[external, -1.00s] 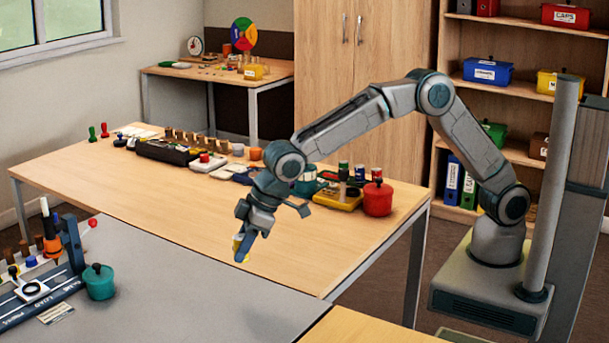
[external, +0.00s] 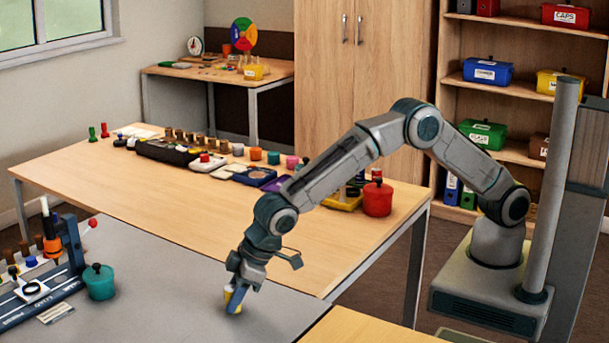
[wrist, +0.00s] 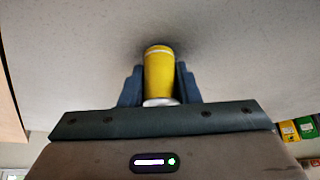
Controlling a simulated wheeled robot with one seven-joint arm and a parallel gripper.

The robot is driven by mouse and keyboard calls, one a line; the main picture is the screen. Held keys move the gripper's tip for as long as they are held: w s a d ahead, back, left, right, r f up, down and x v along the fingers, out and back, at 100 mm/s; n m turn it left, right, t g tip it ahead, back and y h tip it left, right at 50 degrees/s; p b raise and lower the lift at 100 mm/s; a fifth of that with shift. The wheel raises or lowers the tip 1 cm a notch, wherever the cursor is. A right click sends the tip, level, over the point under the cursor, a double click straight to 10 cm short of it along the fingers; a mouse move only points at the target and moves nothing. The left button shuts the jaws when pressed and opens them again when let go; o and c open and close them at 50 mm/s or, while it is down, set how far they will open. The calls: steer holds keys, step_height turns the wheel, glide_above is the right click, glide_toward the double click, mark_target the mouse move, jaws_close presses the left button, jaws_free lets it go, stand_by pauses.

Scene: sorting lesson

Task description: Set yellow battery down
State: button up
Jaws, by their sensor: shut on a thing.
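The yellow battery (wrist: 158,75) is a yellow cylinder with a pale band near one end and a silvery end, seen between the fingers in the wrist view. My gripper (external: 233,301) is shut on it. In the external view the yellow battery (external: 229,294) shows partly behind the fingers, low over the grey tabletop (external: 190,260). In the wrist view the grey surface fills the background, with a dark shadow around the battery's far end. I cannot tell whether the battery touches the surface.
A teal pot (external: 99,283) and a dark blue fixture (external: 72,245) stand on the grey table to the left. The grey surface around my gripper is clear. A wooden table (external: 160,205) behind holds several items, including a red pot (external: 377,199).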

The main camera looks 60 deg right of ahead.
steer(key=shift+f, duration=0.1)
steer(key=shift+f, duration=0.15)
steer(key=o, duration=1)
steer(key=shift+o, duration=0.2)
steer(key=shift+r, duration=0.5)
steer(key=v, duration=1.1)
steer(key=shift+s+d+r, duration=0.2)
steer(key=shift+s+d, duration=0.05)
